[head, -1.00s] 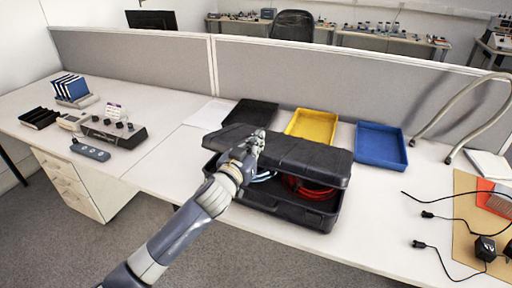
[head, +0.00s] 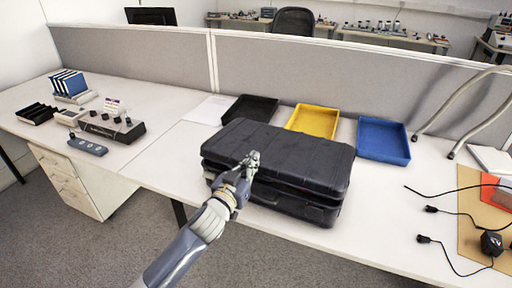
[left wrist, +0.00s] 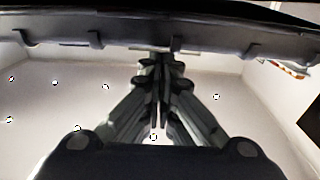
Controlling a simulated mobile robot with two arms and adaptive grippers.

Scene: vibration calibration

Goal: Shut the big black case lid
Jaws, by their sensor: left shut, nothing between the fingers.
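The big black case stands on the white table in the head view. Its lid (head: 285,150) lies low over the base (head: 300,208), nearly level, with a narrow dark seam along the front; I cannot tell if it is fully seated. The case's contents are hidden. My left gripper (head: 252,160) is shut and empty at the lid's front edge, left of the middle. In the left wrist view the shut fingers (left wrist: 160,72) point at a dark ribbed edge of the case (left wrist: 110,40); contact is unclear. My right gripper is not in view.
Black (head: 250,108), yellow (head: 314,120) and blue (head: 383,140) trays sit behind the case. Black cables (head: 450,240) lie at the right. A control box (head: 112,126) stands at the left.

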